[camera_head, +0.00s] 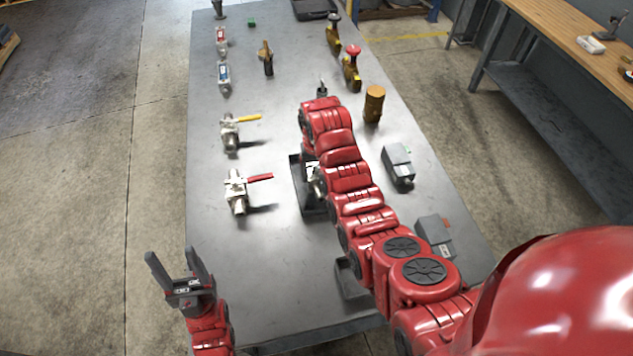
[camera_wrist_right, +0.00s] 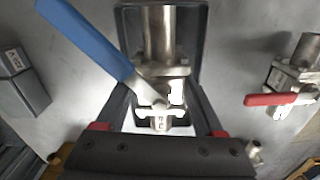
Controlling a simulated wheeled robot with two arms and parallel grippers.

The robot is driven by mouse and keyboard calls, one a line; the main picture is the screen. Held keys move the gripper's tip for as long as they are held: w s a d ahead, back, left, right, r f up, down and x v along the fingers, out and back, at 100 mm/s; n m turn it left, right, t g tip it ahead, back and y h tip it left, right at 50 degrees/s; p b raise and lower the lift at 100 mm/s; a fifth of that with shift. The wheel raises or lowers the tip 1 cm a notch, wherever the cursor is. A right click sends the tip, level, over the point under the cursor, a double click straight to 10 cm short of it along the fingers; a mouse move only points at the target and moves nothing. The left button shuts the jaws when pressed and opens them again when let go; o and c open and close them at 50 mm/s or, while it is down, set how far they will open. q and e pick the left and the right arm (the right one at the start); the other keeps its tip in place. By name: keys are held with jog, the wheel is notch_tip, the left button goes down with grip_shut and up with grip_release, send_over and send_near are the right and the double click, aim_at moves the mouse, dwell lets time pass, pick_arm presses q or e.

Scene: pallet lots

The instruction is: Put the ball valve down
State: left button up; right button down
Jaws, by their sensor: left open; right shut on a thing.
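The held ball valve (camera_wrist_right: 163,40) is metal with a blue lever (camera_wrist_right: 85,38). My right gripper (camera_wrist_right: 164,112) is shut on it in the right wrist view. The valve is over or inside a dark tray (camera_wrist_right: 128,30); I cannot tell whether it touches the bottom. In the head view the tray (camera_head: 300,190) and a bit of the valve (camera_head: 316,182) show beside my right arm, which hides the gripper. My left gripper (camera_head: 172,262) is open and empty at the table's near left corner.
On the grey table (camera_head: 270,270), left of the tray, lie a red-lever valve (camera_head: 237,190) and a yellow-lever valve (camera_head: 229,133). Grey boxes (camera_head: 398,165) (camera_head: 434,235) stand right of my arm. A brown cylinder (camera_head: 373,104) and several fittings stand farther back.

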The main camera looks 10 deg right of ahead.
aim_at(317, 181)
jog(key=shift+w+f+p, duration=0.1)
jog(key=shift+p, duration=0.25)
notch_tip(317, 181, down, 2)
jog(key=shift+f+p, duration=0.25)
jog(key=shift+p, duration=0.65)
jog(key=shift+f, duration=0.4)
jog(key=shift+w+f, duration=0.1)
grip_release()
